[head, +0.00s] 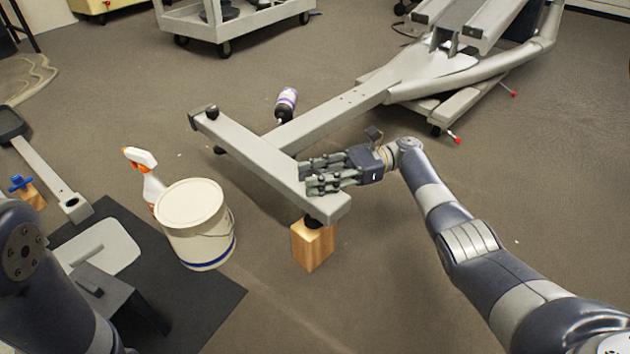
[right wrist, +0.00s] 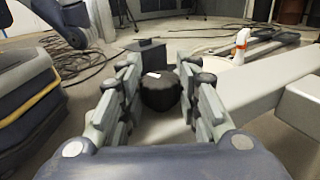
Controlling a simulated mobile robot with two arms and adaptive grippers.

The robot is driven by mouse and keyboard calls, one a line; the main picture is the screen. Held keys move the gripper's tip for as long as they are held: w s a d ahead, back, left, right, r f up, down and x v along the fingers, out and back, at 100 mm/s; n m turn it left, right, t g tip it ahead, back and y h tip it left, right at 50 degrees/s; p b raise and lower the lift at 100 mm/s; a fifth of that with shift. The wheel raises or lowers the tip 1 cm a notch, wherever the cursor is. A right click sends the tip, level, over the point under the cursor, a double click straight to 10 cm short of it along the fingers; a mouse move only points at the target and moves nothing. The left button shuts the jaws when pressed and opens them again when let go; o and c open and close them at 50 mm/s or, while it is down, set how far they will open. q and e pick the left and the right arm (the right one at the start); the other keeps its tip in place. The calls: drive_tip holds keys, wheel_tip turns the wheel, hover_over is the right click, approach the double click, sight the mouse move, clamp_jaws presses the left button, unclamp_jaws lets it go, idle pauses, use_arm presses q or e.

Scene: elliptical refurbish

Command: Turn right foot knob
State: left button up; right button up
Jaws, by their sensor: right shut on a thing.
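The grey floor bar (head: 255,152) of the elliptical runs diagonally across the middle of the head view. A black foot (head: 316,219) shows under its near right end, above a wooden block (head: 314,246). My right gripper (head: 312,177) reaches in from the right and its fingers overlap the bar near that end. In the right wrist view, my right gripper (right wrist: 160,85) has its fingers on both sides of a round black knob (right wrist: 160,92). The head view hides this knob behind the hand. My left arm shows at the lower left, but its gripper is out of view.
A white bucket (head: 195,222) and a spray bottle (head: 146,178) stand left of the bar. A purple-labelled bottle (head: 286,103) is behind it. A dark mat (head: 215,295) lies at the lower left. Floor right of the block is clear.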

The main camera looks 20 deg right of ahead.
drive_tip(key=shift+f, duration=0.1)
idle(0.3)
drive_tip(key=o, duration=1.1)
drive_tip(key=shift+a, duration=0.1)
wheel_tip(320, 180, up, 10)
drive_tip(key=shift+r, duration=0.1)
